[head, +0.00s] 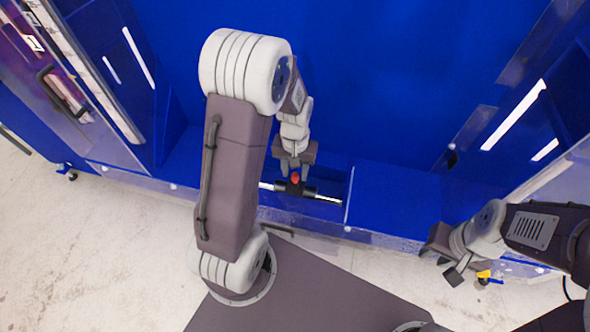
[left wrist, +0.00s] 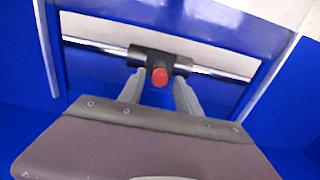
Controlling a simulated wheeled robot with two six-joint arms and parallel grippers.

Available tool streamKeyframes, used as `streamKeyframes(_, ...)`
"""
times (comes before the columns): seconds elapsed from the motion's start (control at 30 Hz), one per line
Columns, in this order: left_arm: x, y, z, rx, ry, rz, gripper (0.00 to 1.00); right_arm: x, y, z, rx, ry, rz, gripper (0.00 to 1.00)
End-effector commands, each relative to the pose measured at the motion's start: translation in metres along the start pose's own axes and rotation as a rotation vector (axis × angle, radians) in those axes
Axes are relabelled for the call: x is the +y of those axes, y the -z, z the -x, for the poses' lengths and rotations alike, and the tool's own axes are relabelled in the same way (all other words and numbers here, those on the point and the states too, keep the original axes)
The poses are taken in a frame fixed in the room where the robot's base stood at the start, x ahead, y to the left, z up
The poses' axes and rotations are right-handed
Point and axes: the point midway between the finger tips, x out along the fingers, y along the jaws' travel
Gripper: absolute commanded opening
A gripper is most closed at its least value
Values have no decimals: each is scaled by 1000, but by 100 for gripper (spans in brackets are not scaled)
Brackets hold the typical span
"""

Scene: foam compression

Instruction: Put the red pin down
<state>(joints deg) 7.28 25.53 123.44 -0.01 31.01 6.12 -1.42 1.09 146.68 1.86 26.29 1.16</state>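The red pin (head: 295,178) sits upright at the middle of a black clamp (head: 290,188) that is around a shiny metal rod (head: 328,200). In the left wrist view the red pin (left wrist: 159,76) shows its round end between my fingers. My left gripper (head: 292,172) is over the clamp. In the left wrist view its two fingers (left wrist: 158,90) are apart, one on each side of the pin, with a gap to it. My right gripper (head: 452,268) is far to the right, away from the pin; its opening is not clear.
The rod and clamp lie in a blue recess (head: 328,182) with a pale edge at its right. A tall blue panel (head: 380,80) stands behind. A small yellow-and-black part (head: 484,275) is beside my right gripper. The blue ledge (head: 395,200) to the right is clear.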

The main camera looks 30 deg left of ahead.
Motion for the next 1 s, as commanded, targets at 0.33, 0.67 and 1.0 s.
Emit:
streamKeyframes(0.33,0,0,6,1,0,0,43,0,0,3,0,0,0,31)
streamKeyframes(0.67,0,2,86,7,-1,0,43,0,2,24,0,0,0,31)
streamKeyframes(1.0,0,1,132,2,0,0,43,-1,3,32,0,0,0,31)
